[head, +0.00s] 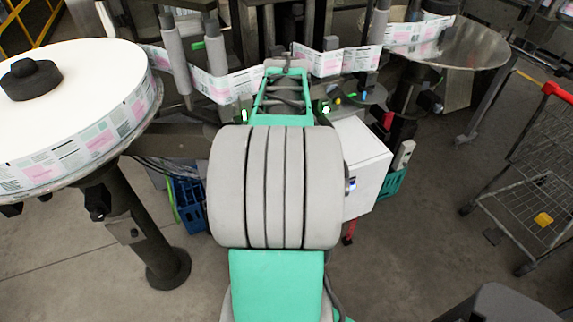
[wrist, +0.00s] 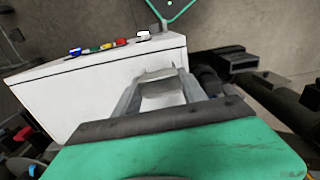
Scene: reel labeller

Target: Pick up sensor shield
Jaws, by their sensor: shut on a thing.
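In the wrist view my gripper (wrist: 160,80) reaches out over a white box, with its two grey fingers close together. It is shut on a small grey piece (wrist: 162,95) between the fingers, which I take to be the sensor shield. Its full shape is hard to make out against the white box behind it. In the head view my own arm covers the middle of the picture, and I cannot make out the fingers or the shield there.
The white box (head: 362,165) with coloured buttons stands right of my arm. A large label reel (head: 80,95) is at left, and a label web (head: 330,62) runs across the back. A metal disc (head: 460,45) is at back right. A wire trolley (head: 535,165) stands at right.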

